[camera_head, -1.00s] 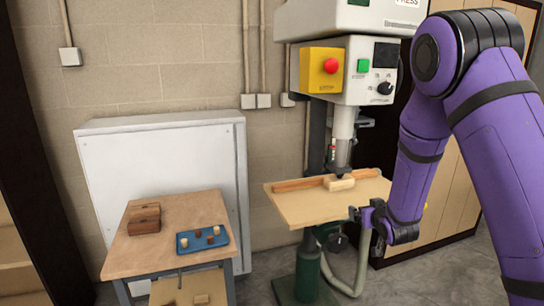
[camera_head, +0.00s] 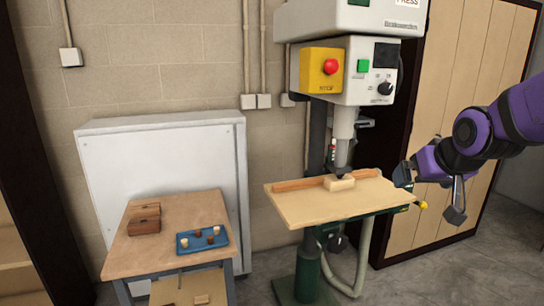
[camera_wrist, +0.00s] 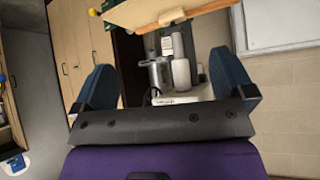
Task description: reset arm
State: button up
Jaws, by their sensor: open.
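My gripper (camera_head: 430,195) is at the right in the head view, on my purple arm, right of the drill press table and apart from it. Its fingers are spread and nothing is between them. In the wrist view my gripper (camera_wrist: 165,85) shows two blue-grey fingers wide apart. The drill press (camera_head: 345,75) stands at the centre with a wooden table board (camera_head: 310,208). A pale wood block (camera_head: 340,183) lies on the board under the chuck, by a reddish-brown wooden strip (camera_head: 298,185).
A small wooden table (camera_head: 165,258) at the lower left bears brown blocks (camera_head: 144,218) and a blue tray (camera_head: 190,248) with several small pieces. A white cabinet (camera_head: 165,155) stands behind. A tall wood-panelled cupboard (camera_head: 455,75) is at the right. Floor between press and cupboard is clear.

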jog(key=s+r+g, duration=0.1)
jog(key=s+r, duration=0.1)
jog(key=s, duration=0.8)
jog(key=s+r+g, duration=0.2)
jog(key=s, duration=0.8)
jog(key=shift+s+a, duration=0.3)
jog(key=shift+a, duration=0.1)
